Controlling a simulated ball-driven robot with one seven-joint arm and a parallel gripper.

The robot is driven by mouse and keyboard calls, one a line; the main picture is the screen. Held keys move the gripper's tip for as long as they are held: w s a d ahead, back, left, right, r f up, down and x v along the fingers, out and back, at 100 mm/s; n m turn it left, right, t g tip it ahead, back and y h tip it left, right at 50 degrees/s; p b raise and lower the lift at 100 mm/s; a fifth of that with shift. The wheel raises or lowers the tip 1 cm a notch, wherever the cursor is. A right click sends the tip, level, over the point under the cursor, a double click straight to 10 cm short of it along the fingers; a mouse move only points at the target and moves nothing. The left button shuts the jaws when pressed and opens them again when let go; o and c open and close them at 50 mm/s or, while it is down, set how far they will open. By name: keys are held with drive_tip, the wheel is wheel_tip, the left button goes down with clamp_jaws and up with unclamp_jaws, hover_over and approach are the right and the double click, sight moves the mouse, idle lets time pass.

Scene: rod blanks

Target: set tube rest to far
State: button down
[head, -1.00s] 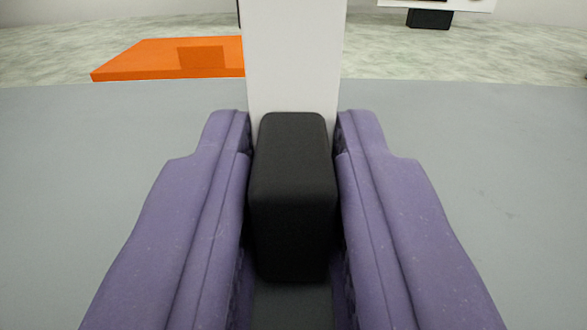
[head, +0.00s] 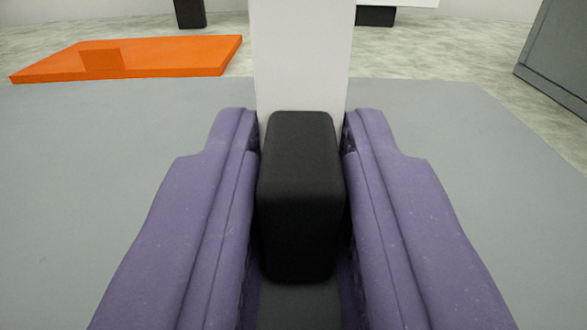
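My gripper (head: 301,185) reaches forward with two purple fingers. It is shut on a black rounded block (head: 300,190), with a finger against each side. A tall white panel or bar (head: 300,55) rises just beyond the block, between the fingertips, and runs out of the top of the picture. The block and white piece look joined, but the join is hidden. I cannot tell whether they belong to the tube rest. No rod or tube shows.
A flat orange slab (head: 170,58) with a small orange block (head: 101,60) lies at the back left. A grey cabinet-like box (head: 560,55) stands at the right edge. Dark supports (head: 190,13) show at the back. The grey surface (head: 480,160) around my gripper is clear.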

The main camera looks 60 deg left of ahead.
drive_tip(key=c, duration=1.1)
unclamp_jaws()
drive_tip(key=shift+w+d, duration=0.25)
drive_tip(key=shift+s, duration=0.1)
drive_tip(key=p+v, duration=0.2)
drive_tip(key=v, duration=0.5)
drive_tip(key=shift+s+d, duration=0.2)
drive_tip(key=shift+d, duration=0.1)
